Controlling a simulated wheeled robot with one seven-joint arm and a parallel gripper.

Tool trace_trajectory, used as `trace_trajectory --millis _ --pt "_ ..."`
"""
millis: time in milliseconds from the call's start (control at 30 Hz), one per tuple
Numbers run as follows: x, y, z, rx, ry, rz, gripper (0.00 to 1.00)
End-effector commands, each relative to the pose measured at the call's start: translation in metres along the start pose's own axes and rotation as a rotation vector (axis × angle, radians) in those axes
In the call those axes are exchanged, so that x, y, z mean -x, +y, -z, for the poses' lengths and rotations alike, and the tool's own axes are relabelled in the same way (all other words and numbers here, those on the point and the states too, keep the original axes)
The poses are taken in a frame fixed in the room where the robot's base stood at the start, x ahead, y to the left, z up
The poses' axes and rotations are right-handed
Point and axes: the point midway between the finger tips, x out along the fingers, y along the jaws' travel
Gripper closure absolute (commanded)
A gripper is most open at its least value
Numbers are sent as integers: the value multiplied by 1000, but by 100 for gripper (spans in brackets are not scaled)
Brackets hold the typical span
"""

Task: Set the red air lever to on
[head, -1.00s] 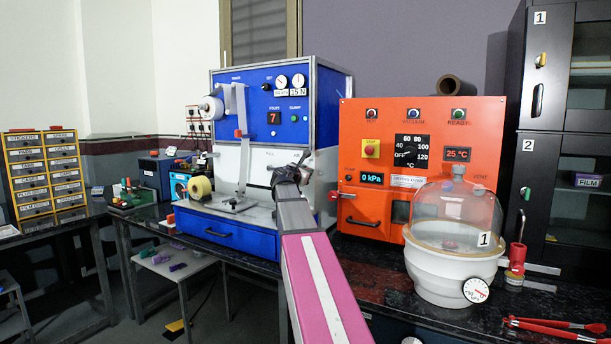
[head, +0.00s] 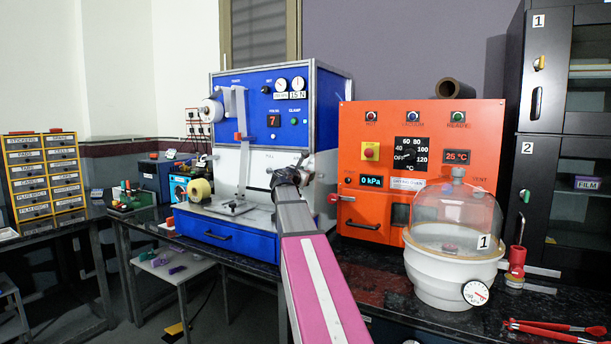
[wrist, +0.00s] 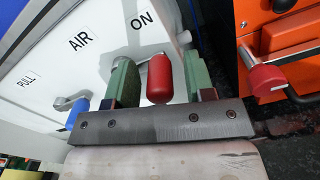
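The red air lever (wrist: 160,78) shows in the wrist view as a rounded red grip in front of a white panel marked AIR and ON. My gripper (wrist: 160,84) is open, with one green finger on each side of the red grip. Narrow gaps show between the grip and both fingers. In the head view my gripper (head: 303,162) is at the right side of the blue and white machine (head: 330,110), and the lever is hidden there.
A blue-ended handle (wrist: 78,110) is near the PULL label, left of my fingers. The orange oven (head: 470,130) stands close on the right; its red knob (wrist: 268,78) projects near my right finger. A glass-domed white vessel (head: 450,265) stands on the bench farther right.

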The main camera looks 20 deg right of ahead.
Motion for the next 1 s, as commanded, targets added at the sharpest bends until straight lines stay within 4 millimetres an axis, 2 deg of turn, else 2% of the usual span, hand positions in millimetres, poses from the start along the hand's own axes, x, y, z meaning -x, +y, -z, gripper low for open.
trace_trajectory --millis 133,233,500,700,833,1000 --pt "4 0 0 0 0 -1 51" --pt "15 -1 0 -1 0 -2 51" --pt "66 -2 0 0 0 -2 51" --pt "95 -1 0 0 1 -1 51" --pt "105 -1 0 0 0 -1 51" --pt "108 0 0 0 0 0 51"
